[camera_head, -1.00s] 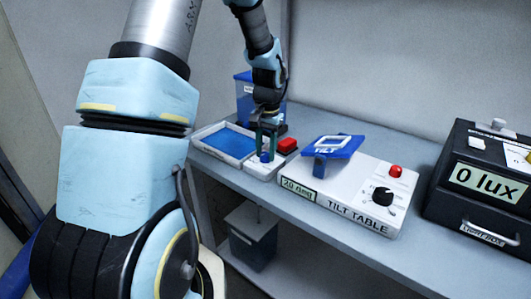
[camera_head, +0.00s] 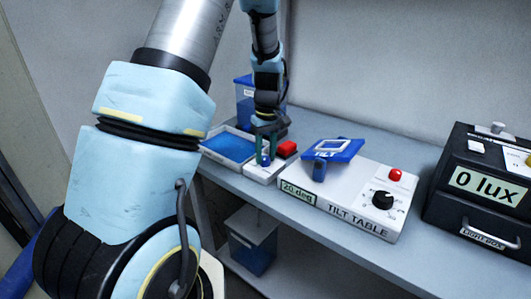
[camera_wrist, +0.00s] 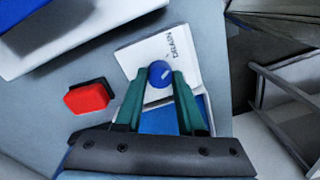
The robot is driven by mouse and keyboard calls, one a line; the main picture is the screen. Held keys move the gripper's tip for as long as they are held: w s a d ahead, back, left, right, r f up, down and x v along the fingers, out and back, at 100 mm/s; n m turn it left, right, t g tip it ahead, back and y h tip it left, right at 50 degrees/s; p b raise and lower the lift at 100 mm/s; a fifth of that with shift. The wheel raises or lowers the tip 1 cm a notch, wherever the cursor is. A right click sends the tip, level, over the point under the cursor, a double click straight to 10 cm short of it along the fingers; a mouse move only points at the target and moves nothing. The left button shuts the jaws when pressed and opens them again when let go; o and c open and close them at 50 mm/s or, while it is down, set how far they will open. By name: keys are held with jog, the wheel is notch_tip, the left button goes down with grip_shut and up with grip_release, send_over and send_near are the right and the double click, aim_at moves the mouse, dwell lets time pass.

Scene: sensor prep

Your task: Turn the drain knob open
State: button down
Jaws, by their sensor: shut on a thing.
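The blue drain knob (camera_wrist: 160,74) has a pale pointer mark and sits on a white plate (camera_wrist: 178,48) lettered DRAIN. In the wrist view, the green fingers of my gripper (camera_wrist: 159,80) are shut on the knob, one on each side. In the head view, my gripper (camera_head: 266,157) points down at the knob's end of the white tray (camera_head: 213,157). The tray holds a blue area. The knob is largely hidden by the fingers there.
A red button (camera_head: 287,148) stands close beside my gripper. A tilt table (camera_head: 345,205) with a raised blue plate (camera_head: 334,150) is to the right, then a black light box (camera_head: 480,190). A bin (camera_head: 252,248) stands below the bench.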

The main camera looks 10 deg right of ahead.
aim_at(267, 157)
jog(key=shift+n+p, duration=0.35)
jog(key=shift+n, duration=1.15)
jog(key=c, duration=0.5)
grip_release()
jog(key=r+b, duration=0.1)
jog(key=r, duration=0.4)
jog(key=r+b, duration=0.1)
jog(key=r, duration=0.4)
jog(key=shift+w+d+r, duration=0.15)
jog(key=shift+d+r, duration=0.05)
jog(key=shift+r, duration=0.2)
